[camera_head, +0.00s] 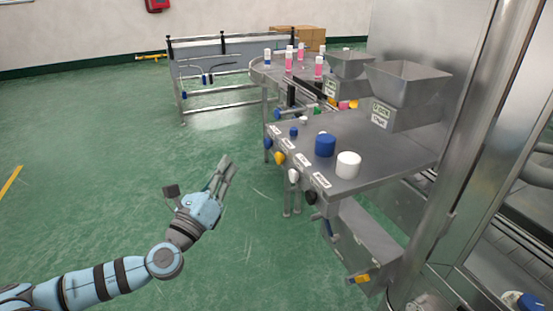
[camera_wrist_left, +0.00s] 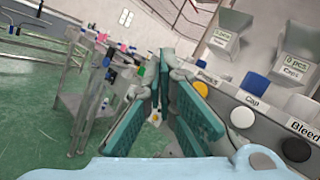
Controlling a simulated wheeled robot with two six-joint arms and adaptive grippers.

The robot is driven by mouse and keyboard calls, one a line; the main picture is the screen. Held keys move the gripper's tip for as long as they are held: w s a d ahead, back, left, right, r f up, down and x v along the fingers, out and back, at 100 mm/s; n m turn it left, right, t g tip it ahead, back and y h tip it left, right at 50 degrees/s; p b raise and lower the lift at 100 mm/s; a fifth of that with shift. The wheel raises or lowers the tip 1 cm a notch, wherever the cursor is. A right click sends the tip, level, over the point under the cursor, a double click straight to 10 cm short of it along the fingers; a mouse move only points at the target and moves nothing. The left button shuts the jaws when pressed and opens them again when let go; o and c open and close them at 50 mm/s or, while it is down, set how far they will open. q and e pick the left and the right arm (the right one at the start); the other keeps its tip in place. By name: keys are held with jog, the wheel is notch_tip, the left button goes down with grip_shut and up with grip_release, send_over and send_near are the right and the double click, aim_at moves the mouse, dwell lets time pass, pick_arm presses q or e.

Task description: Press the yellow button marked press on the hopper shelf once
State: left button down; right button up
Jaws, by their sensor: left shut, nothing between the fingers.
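The yellow button (camera_head: 279,158) is on the front edge of the metal hopper shelf (camera_head: 385,150), between a blue and a white button. In the left wrist view the yellow button (camera_wrist_left: 201,89) sits below the "Press" label (camera_wrist_left: 207,77), to the right of the fingers. My left gripper (camera_head: 225,163) is shut and empty. It is left of the shelf front, apart from the button, with its fingers pointing up and right in the head view. In the wrist view its teal fingers (camera_wrist_left: 167,62) reach away from the camera. My right gripper is not in view.
A white button (camera_head: 293,176) and a black button (camera_head: 310,197) follow along the shelf edge. A blue cap (camera_head: 325,145) and white cap (camera_head: 348,164) stand on top, before a grey hopper (camera_head: 407,85).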

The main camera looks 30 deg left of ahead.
aim_at(282, 158)
pick_arm(q)
jog(key=w+d+p, duration=0.2)
jog(key=w+d, duration=0.3)
jog(key=w, duration=0.2)
jog(key=shift+p, duration=0.35)
dwell(1.1)
jog(key=shift+w+d, duration=0.2)
jog(key=shift+w, duration=0.1)
